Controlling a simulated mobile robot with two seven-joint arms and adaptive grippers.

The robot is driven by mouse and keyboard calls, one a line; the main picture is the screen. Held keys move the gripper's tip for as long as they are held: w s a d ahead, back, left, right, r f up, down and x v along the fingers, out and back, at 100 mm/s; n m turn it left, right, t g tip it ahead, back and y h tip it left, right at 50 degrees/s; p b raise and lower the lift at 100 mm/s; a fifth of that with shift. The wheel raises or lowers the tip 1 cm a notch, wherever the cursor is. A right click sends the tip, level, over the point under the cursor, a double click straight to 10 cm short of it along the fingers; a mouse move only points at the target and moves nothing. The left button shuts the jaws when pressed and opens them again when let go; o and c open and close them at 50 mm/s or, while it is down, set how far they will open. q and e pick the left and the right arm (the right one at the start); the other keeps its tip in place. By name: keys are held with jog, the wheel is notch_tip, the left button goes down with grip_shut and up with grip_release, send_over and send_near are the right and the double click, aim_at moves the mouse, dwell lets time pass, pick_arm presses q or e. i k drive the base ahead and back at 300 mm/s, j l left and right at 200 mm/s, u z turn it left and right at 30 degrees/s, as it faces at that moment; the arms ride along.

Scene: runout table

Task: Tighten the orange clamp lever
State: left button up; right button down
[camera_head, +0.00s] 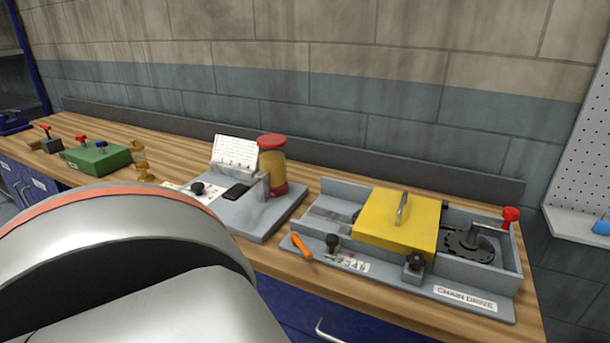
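The orange clamp lever (301,247) sits at the front left corner of the grey chain drive unit (400,285) on the bench. It slants, with its upper end toward the left and its lower end toward the right. A large grey arm part of mine with an orange band fills the lower left of the view and hides part of the bench. Neither gripper shows in this view.
The unit carries a yellow cover (398,222) with a handle, a red-knobbed crank (510,215) and black knobs. Left of it stands a grey base (258,212) with a red-capped jar (272,165) and a card. A green box (98,158) stands far left on the wooden bench (318,173).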

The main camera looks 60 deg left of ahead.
aim_at(295, 239)
jog(key=u, duration=1.8)
